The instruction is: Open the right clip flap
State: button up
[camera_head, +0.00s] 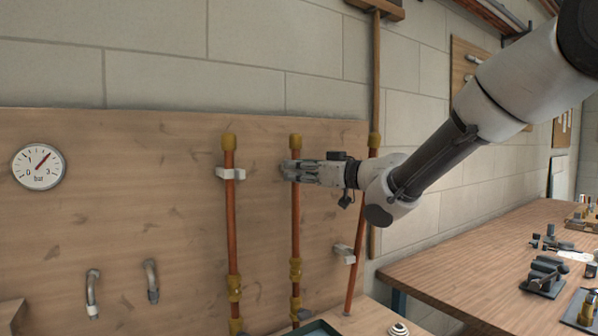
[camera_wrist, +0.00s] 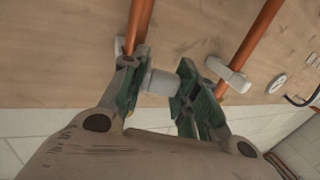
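My gripper (camera_head: 287,169) is at the upper part of the middle copper pipe (camera_head: 295,215), at the height of the white clip (camera_head: 231,174) on the left pipe. In the wrist view, a white clip part (camera_wrist: 121,46) shows beside a copper pipe (camera_wrist: 138,24). A pale block (camera_wrist: 160,83), which looks like part of this clip, lies between the two dark green fingers of my gripper (camera_wrist: 163,78). The fingers stand apart on either side of it; whether both press on it is unclear. My gripper hides this clip in the head view, and whether its flap is open cannot be seen.
A slanted pipe (camera_head: 357,240) with a white clip (camera_head: 344,253) is to the right. A pressure gauge (camera_head: 39,167) and two grey bent pipes (camera_head: 92,292) are on the wooden panel (camera_head: 140,200). A workbench (camera_head: 440,270) with tools stands at right.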

jog(key=shift+a, duration=0.1)
jog(key=shift+c, duration=0.2)
jog(key=shift+s+a+r+m+t+h, duration=0.1)
jog(key=shift+a+m+t+h, duration=0.05)
jog(key=shift+m+t+h, duration=0.25)
jog(key=shift+s+a+r+m+t+h, duration=0.15)
jog(key=shift+m+t+h, duration=0.15)
jog(key=shift+t, duration=0.2)
jog(key=shift+a+m+t+h, duration=0.2)
jog(key=shift+m+t+h, duration=0.65)
jog(key=shift+h, duration=0.2)
jog(key=shift+a+m+t+h, duration=0.15)
jog(key=shift+m+t+h, duration=0.7)
jog(key=shift+h, duration=0.2)
jog(key=shift+f, duration=0.1)
jog(key=o, duration=0.9)
jog(key=shift+a, duration=0.15)
jog(key=shift+o, duration=0.2)
jog(key=shift+f, duration=0.1)
